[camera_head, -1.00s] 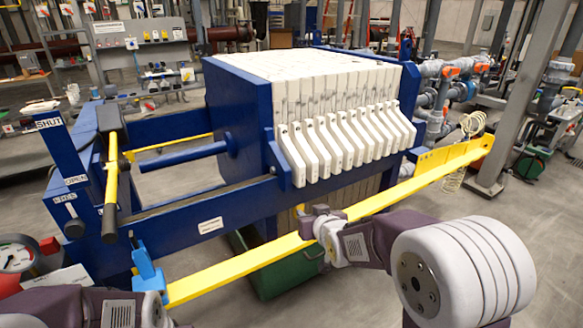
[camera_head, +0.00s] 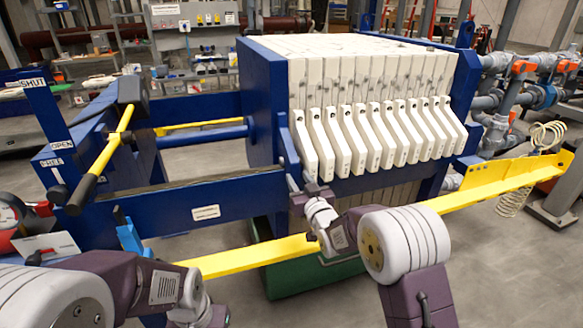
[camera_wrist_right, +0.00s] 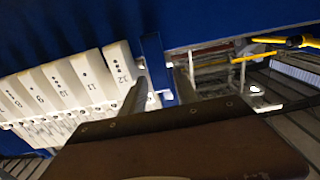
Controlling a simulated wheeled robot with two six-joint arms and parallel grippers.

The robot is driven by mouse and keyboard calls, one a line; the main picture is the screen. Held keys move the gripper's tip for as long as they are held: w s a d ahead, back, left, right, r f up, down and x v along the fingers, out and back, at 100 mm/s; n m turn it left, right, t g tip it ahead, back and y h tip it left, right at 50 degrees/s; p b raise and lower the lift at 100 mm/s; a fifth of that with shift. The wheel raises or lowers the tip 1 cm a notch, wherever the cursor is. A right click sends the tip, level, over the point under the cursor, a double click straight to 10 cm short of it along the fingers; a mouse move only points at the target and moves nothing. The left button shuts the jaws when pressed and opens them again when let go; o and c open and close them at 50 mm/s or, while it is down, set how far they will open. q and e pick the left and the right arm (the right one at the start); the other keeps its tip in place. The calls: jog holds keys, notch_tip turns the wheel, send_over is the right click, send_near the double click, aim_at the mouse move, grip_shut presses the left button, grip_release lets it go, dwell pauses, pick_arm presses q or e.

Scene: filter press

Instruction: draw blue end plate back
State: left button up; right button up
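The blue end plate (camera_head: 262,105) stands upright against the left end of the white plate stack (camera_head: 365,95). A blue handle tab (camera_head: 286,140) sticks out from its near edge; the tab also shows in the right wrist view (camera_wrist_right: 155,62). My right gripper (camera_head: 300,182) is at the tab's lower end. In the right wrist view, its two fingers (camera_wrist_right: 162,90) are apart, one on each side of the tab's lower end, with no clear grip on it.
A yellow bar (camera_head: 265,252) runs along the near side below the plates. The blue frame rail (camera_head: 150,212) lies behind it. Left of the end plate, around the blue rod (camera_head: 205,137), is an open gap. A yellow-handled lever (camera_head: 105,155) stands at the left.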

aim_at(290, 164)
jog(key=w+p, duration=0.1)
jog(key=p, duration=0.2)
jog(key=shift+w+a+r, duration=0.1)
jog(key=shift+w+r, duration=0.25)
jog(key=shift+w, duration=0.05)
jog(key=x, duration=0.4)
jog(key=p+x, duration=0.1)
jog(key=x, duration=0.1)
jog(key=shift+f, duration=0.35)
jog(key=shift+w+a, duration=0.25)
jog(key=shift+w, duration=0.35)
grip_shut()
